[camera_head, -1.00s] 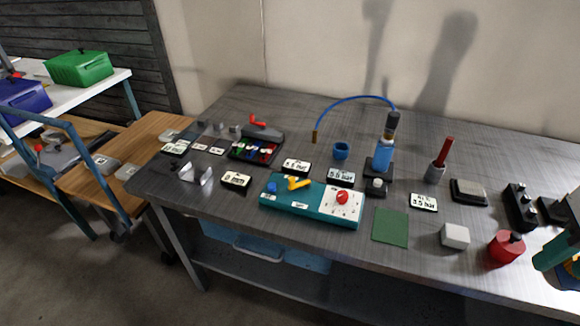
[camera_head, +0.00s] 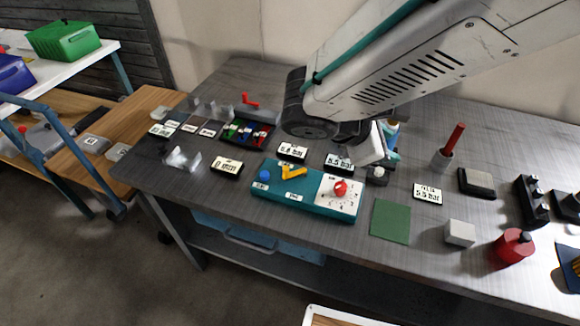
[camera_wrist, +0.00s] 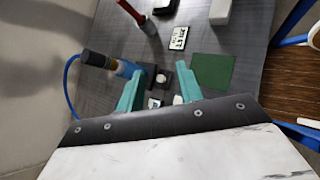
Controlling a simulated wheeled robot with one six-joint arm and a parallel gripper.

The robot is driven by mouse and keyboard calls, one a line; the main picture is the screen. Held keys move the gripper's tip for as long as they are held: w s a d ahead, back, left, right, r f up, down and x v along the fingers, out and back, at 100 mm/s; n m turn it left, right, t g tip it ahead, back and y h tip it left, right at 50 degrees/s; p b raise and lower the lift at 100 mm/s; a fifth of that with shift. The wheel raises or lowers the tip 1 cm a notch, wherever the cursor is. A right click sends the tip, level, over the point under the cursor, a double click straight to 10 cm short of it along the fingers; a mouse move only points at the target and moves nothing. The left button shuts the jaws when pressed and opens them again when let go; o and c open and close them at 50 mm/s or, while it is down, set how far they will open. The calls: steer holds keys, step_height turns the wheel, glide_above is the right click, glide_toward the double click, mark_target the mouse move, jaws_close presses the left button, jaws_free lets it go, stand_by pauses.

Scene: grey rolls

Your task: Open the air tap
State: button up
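A teal box (camera_head: 275,201) lies near the front of the bench in the head view. It carries a yellow lever tap (camera_head: 291,172), a blue button (camera_head: 265,176) and a red knob (camera_head: 341,188) on a white dial. The yellow lever lies bent across the box's top left half. The tap does not show in the wrist view. In the head view my arm largely hides the gripper and the bottle, to the right of the tap and behind it.
Pressure cards (camera_head: 228,166), a green mat (camera_head: 390,221), a white block (camera_head: 460,233) and a red weight (camera_head: 514,247) lie around the box. A red-handled tool (camera_head: 452,142) stands in a holder to the right. Bench in front of the box is clear.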

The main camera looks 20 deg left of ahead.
steer(key=s+a+f+n+t+y, duration=0.1)
steer(key=a+f+n+t, duration=0.4)
steer(key=a, duration=0.7)
steer(key=n+t+y, duration=0.2)
steer(key=n+y, duration=0.1)
steer(key=n, duration=0.4)
glide_toward(284, 169)
steer(key=w+d, duration=0.1)
steer(key=w, duration=0.2)
steer(key=x, duration=0.3)
steer(key=f+x, duration=0.1)
steer(key=x, duration=0.3)
steer(key=shift+f, duration=0.1)
steer(key=shift+c, duration=0.4)
steer(key=shift+w, duration=0.1)
jaws_close()
